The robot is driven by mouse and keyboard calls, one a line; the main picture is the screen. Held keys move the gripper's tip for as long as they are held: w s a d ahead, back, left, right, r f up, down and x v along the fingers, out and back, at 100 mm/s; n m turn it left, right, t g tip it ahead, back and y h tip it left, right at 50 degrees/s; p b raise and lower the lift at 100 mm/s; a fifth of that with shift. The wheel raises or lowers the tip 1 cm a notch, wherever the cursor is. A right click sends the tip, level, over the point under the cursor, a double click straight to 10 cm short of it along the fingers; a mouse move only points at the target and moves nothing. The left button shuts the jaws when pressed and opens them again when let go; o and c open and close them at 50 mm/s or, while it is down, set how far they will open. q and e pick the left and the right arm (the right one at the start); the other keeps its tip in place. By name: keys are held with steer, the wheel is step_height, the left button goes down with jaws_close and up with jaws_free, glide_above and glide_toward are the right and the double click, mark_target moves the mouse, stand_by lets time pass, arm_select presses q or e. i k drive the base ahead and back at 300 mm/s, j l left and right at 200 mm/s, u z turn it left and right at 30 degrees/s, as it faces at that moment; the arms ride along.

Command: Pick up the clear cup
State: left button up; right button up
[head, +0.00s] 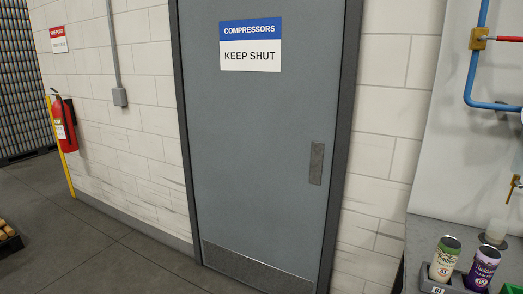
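A small translucent, whitish cup (496,230) stands at the right in the head view, on a grey counter (445,232) behind two printed cans. It seems to sit on a dark round base; its lower part is hard to make out. The green and white can (445,260) and the purple can (482,268) stand in front of it in a grey holder (430,284) with a tag reading 61. Neither of my grippers is in view.
A closed grey door (262,150) marked COMPRESSORS KEEP SHUT fills the middle. Blue pipes (470,80) with a red-handled valve run above the counter. A green object (511,289) sits at the lower right. A fire extinguisher (65,125) hangs at left; the floor (110,250) there is mostly clear.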

mark_target(497, 230)
steer(key=z, duration=1.75)
steer(key=i+j, duration=0.1)
